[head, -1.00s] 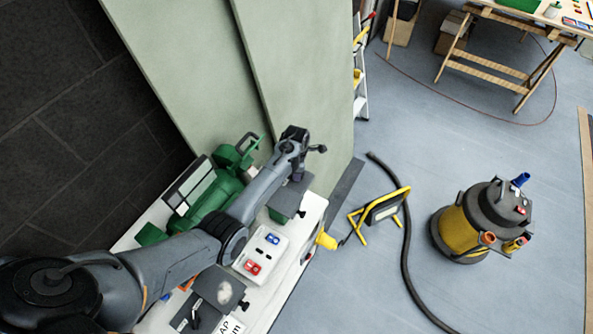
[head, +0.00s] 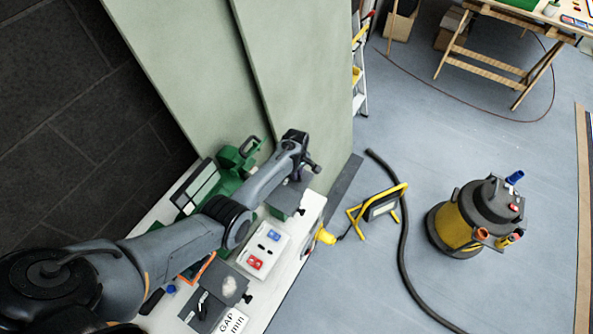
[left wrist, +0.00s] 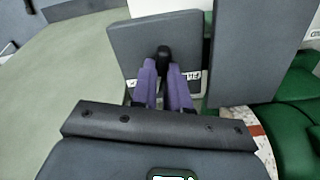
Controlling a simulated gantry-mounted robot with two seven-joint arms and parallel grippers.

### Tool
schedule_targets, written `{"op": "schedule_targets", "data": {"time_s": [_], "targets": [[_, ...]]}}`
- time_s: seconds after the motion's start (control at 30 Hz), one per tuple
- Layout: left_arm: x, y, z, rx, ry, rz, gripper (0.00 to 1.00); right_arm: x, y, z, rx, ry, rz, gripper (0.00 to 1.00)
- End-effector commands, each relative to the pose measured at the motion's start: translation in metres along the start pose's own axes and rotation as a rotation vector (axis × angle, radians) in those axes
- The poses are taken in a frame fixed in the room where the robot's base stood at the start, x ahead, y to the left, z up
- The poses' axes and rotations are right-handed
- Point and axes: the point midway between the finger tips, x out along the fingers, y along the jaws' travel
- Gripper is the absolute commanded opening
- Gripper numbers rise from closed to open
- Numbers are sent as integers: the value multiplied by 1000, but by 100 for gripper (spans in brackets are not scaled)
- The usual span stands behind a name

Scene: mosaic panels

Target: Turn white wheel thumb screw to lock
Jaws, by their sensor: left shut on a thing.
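My left gripper (head: 314,168) is at the far end of the bench, over a grey plate (head: 290,193), with its fingers hard to make out in the head view. In the left wrist view its two purple fingers (left wrist: 165,78) are closed on a black knob (left wrist: 164,53) in front of a grey square plate (left wrist: 124,42). I cannot make out a white wheel on the thumb screw; the part between the fingers looks black. The fingers hide the lower part of the knob. My right gripper is not in view.
A white box with red and blue switches (head: 261,250) and a green machine (head: 232,160) share the bench. Pale green panels (head: 300,80) stand behind. A yellow lamp (head: 379,206), a hose and a yellow-black vacuum (head: 468,220) are on the floor.

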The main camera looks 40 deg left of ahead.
Motion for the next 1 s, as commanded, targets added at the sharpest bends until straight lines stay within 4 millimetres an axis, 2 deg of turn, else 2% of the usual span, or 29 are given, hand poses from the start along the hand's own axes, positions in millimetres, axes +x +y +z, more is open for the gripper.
{"op": "schedule_targets", "data": {"time_s": [0.2,0.5,1.0], "targets": [[-2,0,0,190,-1,0,0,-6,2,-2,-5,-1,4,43],[-1,0,0,379,-1,0,0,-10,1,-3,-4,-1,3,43],[-1,1,0,467,0,1,0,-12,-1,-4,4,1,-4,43]]}}
